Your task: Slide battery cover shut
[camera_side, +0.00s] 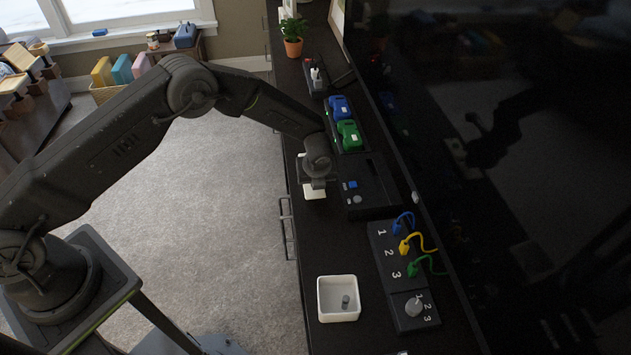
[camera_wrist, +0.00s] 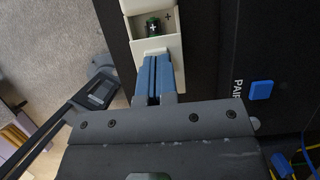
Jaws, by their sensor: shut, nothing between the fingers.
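A white battery-powered device (camera_wrist: 132,8) lies on the dark counter under my gripper. Its compartment is open at the top of the wrist view, and a dark battery (camera_wrist: 153,28) with a plus sign shows inside. A white section, which looks like the cover (camera_wrist: 157,46), lies just below the opening. My gripper (camera_wrist: 154,62) has its blue fingers together, with the tips over or against this section; contact is unclear. The fingers hide part of it. In the side view the device (camera_side: 314,192) shows as a small white patch beneath my gripper (camera_side: 315,181).
A black box with a blue button (camera_side: 352,184) marked PAIR is close to the device's right. Blue and green items (camera_side: 348,134) stand farther back. A white bin (camera_side: 338,315) and a panel with coloured plugs (camera_side: 385,238) are nearer the front. A dark screen borders the counter.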

